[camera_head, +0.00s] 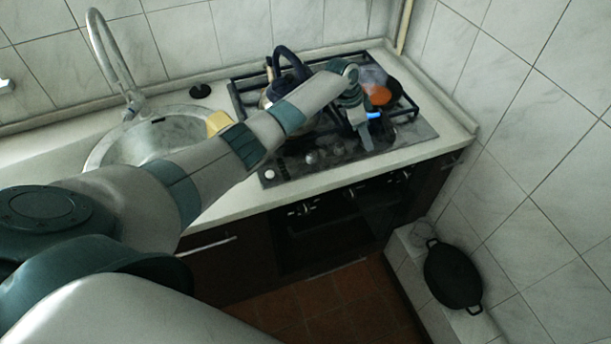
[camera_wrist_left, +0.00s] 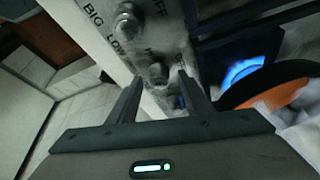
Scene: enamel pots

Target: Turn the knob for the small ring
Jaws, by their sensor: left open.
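The hob's front strip (camera_head: 325,150) carries a row of knobs. In the left wrist view, one knob (camera_wrist_left: 128,22) has "BIG", "LOW" and "OFF" printed around it. Another knob (camera_wrist_left: 158,73) shows between the fingertips, with partly hidden lettering. A small bluish part (camera_wrist_left: 177,101) shows lower between the fingers. My left gripper (camera_head: 367,138) is open over the right part of the strip; it also shows in the left wrist view (camera_wrist_left: 159,84). I cannot tell whether it touches a knob. A blue flame (camera_wrist_left: 243,70) burns at a ring. My right gripper is out of view.
A kettle (camera_head: 287,85) stands on the hob behind my left arm. A dark pan with an orange inside (camera_head: 379,95) stands at the hob's right. A sponge (camera_head: 218,122) lies at the sink's edge (camera_head: 100,155). A black pot (camera_head: 453,275) sits low at the right wall.

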